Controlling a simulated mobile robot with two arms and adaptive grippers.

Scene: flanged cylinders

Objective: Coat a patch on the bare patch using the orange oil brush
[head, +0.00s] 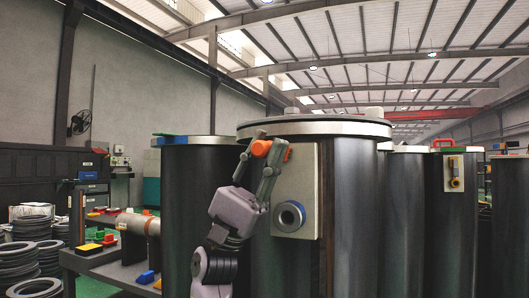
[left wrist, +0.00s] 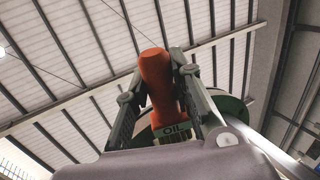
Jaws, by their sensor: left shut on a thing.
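My left gripper (head: 270,142) is raised in front of the large dark flanged cylinder (head: 354,210), just below its pale top flange (head: 335,128). It is shut on the orange oil brush (head: 262,148). A beige plate (head: 300,165) with a round port (head: 290,216) sits on the cylinder beside the gripper. I cannot make out the bare patch. My right gripper is not in view.
More dark cylinders stand at the left (head: 185,200) and right (head: 405,220). A low bench (head: 105,262) at the left carries coloured blocks and a pale cylinder (head: 138,222). Stacked black rings (head: 35,255) lie at the far left.

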